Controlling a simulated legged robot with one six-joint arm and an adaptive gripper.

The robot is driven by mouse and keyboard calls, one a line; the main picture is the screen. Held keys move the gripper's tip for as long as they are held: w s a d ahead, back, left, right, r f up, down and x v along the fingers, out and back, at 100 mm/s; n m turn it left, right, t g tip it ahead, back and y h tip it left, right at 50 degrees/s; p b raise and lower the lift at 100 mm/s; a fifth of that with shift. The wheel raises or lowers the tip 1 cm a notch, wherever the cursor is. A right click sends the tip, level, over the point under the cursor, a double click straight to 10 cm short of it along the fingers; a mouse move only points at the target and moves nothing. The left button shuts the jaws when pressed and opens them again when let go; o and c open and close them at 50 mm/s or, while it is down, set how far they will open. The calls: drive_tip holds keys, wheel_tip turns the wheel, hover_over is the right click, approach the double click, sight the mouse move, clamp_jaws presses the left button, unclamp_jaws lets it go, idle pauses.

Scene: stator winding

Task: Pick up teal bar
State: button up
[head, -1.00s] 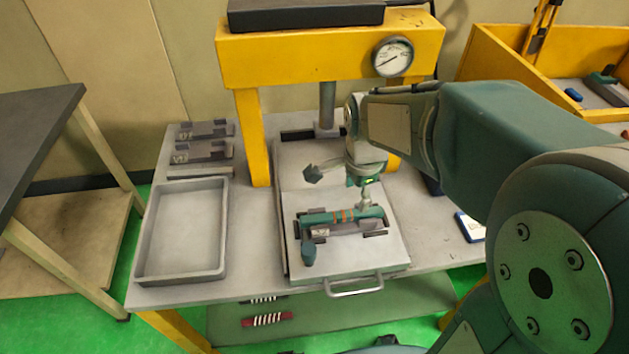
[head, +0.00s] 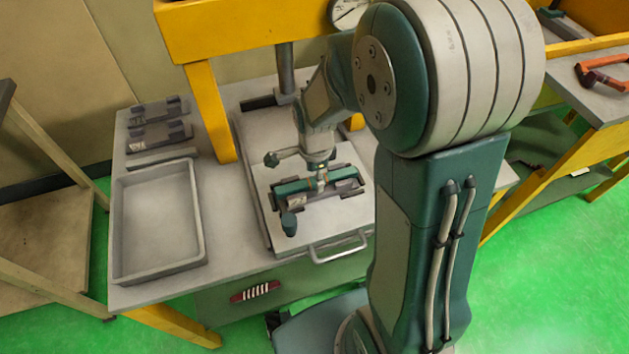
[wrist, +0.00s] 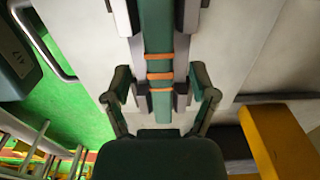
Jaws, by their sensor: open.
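The teal bar (head: 293,186) lies in a dark grey fixture (head: 347,187) on the press's pale plate. My gripper (head: 322,183) is over the middle to right part of the bar and hides some of it. In the wrist view the teal bar (wrist: 158,50) runs up the picture and has several orange bands. My gripper (wrist: 160,95) is open there, with one finger on each side of the bar. I cannot tell whether the fingers touch the bar or the fixture.
The yellow press frame (head: 208,105) stands behind the plate. An empty grey tray (head: 203,220) lies to the left, with grey fixtures (head: 160,135) behind it. A handle (head: 338,247) sticks out at the plate's front. A red striped part (head: 254,291) is on the lower shelf.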

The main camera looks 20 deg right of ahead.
drive_tip(key=shift+d+f, duration=0.15)
drive_tip(key=shift+f, duration=0.45)
drive_tip(key=shift+d+f, duration=0.2)
drive_tip(key=shift+d, duration=0.05)
drive_tip(key=shift+a, duration=0.25)
clamp_jaws()
